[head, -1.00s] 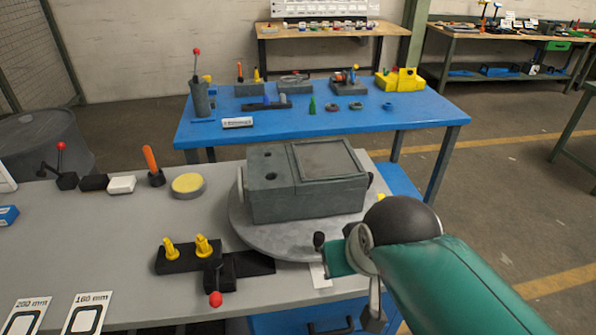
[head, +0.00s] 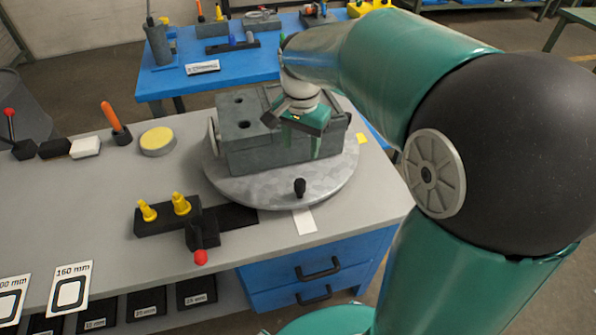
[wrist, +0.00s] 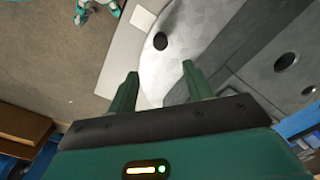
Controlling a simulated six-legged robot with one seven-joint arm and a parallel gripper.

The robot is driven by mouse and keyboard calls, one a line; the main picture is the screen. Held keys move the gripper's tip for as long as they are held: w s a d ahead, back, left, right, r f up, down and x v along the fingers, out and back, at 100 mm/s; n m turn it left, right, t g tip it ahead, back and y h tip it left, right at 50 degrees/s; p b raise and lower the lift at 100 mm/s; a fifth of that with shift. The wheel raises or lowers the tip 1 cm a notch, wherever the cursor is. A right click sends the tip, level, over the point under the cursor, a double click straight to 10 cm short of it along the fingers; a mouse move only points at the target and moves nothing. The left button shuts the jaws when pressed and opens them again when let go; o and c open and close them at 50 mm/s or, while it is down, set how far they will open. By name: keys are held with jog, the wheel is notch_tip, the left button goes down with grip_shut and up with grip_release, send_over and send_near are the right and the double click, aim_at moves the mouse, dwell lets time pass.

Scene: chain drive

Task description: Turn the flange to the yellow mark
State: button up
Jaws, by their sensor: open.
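The flange is a round grey metal disc (head: 245,190) on the bench, with a dark grey block (head: 265,155) on top. A small black knob (head: 300,187) stands near its front rim and shows in the wrist view (wrist: 160,41). The yellow mark (head: 361,138) lies on the bench just beyond the disc's right edge. A white mark (head: 304,221) lies at the front edge, close to the knob. My gripper (wrist: 160,76) is open and empty, above the disc beside the block. In the wrist view the knob lies beyond the fingertips, apart from them.
A black fixture with yellow pegs (head: 165,212) and a red-tipped lever (head: 201,257) stand left of the disc. A round yellow-topped puck (head: 158,140) and an orange-handled tool (head: 110,118) stand behind. A blue table (head: 210,78) is at the back.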

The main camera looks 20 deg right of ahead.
aim_at(300, 181)
notch_tip(300, 181, down, 13)
jog(key=shift+f, duration=0.5)
grip_shut()
